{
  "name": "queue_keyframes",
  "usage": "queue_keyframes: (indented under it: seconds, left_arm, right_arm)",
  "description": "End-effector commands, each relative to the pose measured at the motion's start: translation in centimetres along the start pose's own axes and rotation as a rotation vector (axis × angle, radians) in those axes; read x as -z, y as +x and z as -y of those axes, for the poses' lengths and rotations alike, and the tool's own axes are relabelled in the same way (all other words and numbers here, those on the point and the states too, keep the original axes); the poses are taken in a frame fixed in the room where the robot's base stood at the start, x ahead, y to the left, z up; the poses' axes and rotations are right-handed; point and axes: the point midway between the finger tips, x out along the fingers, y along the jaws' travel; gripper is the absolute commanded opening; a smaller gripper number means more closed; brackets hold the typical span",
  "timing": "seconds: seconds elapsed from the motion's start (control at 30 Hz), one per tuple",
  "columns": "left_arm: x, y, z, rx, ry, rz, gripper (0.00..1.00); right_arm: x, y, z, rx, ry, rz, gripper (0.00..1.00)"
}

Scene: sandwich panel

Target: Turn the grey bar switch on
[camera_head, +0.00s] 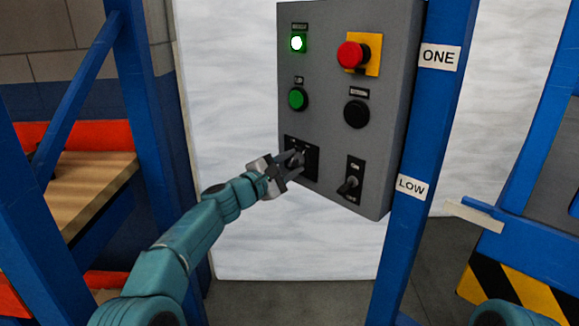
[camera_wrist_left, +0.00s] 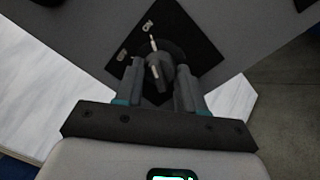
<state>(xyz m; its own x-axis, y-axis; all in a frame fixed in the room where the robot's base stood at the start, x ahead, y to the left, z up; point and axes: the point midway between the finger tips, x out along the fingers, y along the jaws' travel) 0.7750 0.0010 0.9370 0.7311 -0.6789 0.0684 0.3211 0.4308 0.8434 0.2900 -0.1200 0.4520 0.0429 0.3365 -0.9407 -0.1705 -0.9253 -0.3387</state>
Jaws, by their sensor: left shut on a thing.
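A grey control panel (camera_head: 332,95) hangs between blue posts. On its lower left is a square black plate (camera_head: 314,172) that carries the grey bar switch (camera_wrist_left: 157,66), a knob with a white pointer line. In the head view the fingers partly hide the switch. My right gripper is not in view.
Right of the gripped switch is a black toggle switch (camera_head: 349,185). Blue posts (camera_head: 428,120) flank the panel.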

Motion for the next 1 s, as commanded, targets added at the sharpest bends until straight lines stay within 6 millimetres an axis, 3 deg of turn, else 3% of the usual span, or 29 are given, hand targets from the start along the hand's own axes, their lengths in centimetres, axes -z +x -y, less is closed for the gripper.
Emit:
queue_keyframes:
  seconds: [0.27,0.3,0.37,0.4,0.77,1.0]
  left_arm:
    - [-0.1,0.0,-0.2,-0.004,0.004,0.000,0.08]
    - [-0.1,0.0,-0.2,-0.004,0.004,0.000,0.42]
    - [-0.1,0.0,-0.2,-0.004,0.004,0.000,0.61]
    - [-0.1,0.0,-0.2,-0.004,0.003,0.000,0.64]
    - [0.1,-0.5,0.0,-0.002,0.002,0.000,0.64]
    - [0.3,-4.1,0.2,-0.004,0.002,-0.002,0.64]
  right_arm:
    - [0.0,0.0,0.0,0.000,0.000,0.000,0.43]
    - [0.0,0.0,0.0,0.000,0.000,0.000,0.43]
    - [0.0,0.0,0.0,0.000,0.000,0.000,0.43]
    - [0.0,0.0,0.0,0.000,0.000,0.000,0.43]
    - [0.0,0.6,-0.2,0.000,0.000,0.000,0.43]
    - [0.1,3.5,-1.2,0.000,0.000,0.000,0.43]
